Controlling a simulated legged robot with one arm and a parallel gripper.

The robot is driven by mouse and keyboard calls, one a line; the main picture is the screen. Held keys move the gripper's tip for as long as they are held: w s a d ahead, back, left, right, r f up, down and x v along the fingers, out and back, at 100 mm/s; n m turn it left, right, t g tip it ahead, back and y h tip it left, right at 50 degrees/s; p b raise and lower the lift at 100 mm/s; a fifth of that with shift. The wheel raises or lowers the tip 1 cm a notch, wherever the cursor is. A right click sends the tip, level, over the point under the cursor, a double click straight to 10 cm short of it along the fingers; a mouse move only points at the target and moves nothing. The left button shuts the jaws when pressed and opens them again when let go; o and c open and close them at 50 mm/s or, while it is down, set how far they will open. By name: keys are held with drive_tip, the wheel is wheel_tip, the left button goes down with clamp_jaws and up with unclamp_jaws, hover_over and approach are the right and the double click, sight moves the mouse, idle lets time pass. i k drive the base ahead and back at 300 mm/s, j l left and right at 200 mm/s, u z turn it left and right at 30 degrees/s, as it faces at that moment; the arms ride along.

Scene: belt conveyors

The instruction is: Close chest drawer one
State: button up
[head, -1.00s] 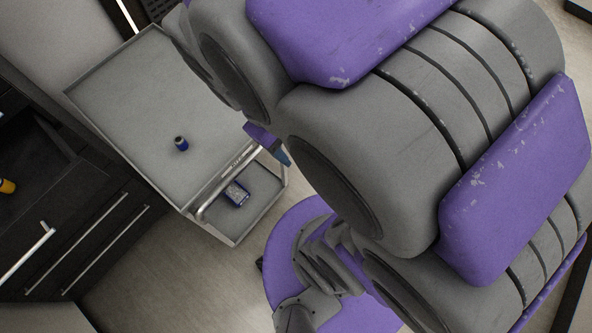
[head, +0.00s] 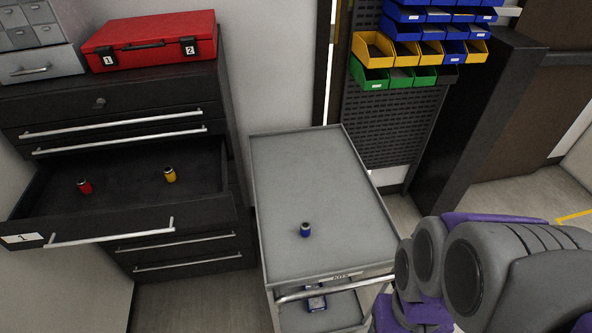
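A black tool chest (head: 100,104) stands at the left. Its drawer labelled 1 (head: 110,228) is pulled well out, with a silver bar handle (head: 110,238) along its front. Inside the drawer stand a red cylinder (head: 85,187) and a yellow cylinder (head: 170,175). The chest's other drawers, above and below, are shut. My purple and grey arm fills the lower right of the head view, apart from the drawer and to the right of the cart. My gripper's fingers cannot be made out.
A grey cart (head: 315,200) stands just right of the open drawer, with a blue cylinder (head: 305,230) on top and a blue item (head: 316,300) on its lower shelf. A red case (head: 150,42) sits on the chest. Colored bins (head: 415,50) hang behind.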

sight(132, 196)
drive_tip(key=u, duration=1.95)
drive_tip(key=k+l+z, duration=0.2)
drive_tip(key=l, duration=0.25)
